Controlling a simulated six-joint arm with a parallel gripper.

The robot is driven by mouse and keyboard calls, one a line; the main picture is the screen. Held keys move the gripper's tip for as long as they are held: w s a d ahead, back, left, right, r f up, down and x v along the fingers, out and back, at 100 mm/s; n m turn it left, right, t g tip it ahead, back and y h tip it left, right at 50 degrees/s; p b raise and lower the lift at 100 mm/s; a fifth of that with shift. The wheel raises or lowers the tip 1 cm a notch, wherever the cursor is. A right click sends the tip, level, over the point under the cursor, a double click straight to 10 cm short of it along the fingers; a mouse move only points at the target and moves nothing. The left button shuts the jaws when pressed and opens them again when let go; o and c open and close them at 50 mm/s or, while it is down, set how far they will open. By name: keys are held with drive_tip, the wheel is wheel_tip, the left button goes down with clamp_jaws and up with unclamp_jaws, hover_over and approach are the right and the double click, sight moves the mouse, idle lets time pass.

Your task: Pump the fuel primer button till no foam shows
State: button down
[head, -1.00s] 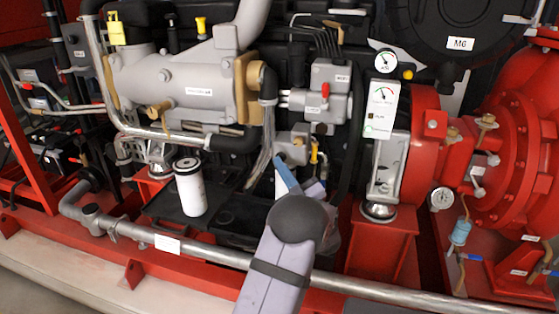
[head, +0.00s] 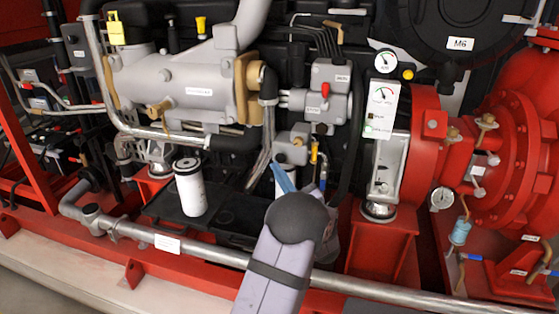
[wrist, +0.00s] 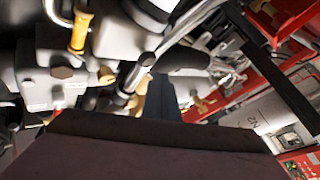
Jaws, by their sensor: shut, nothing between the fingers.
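A grey fuel block (head: 292,148) with a small brass-coloured fitting sits at the middle of the engine in the head view. A yellow-handled lever (head: 314,153) stands at its right. I cannot tell for certain which part is the primer button, and no foam can be made out. My gripper (head: 283,178) shows as a blue finger just below the block, shut and empty, mostly hidden by my arm. In the wrist view the gripper (wrist: 162,97) is a dark blue shape pointing at the pipes, beside a grey block with a brass plug (wrist: 62,72). Contact cannot be judged.
A white filter (head: 190,187) stands to the left over a black tray. Grey pipes (head: 262,166) run down close to the gripper. A gauge panel (head: 381,108) and red pump housing (head: 424,140) are to the right. A long metal pipe (head: 385,289) crosses the front.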

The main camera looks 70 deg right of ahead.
drive_tip(key=shift+a, duration=2.2)
drive_tip(key=shift+r, duration=0.1)
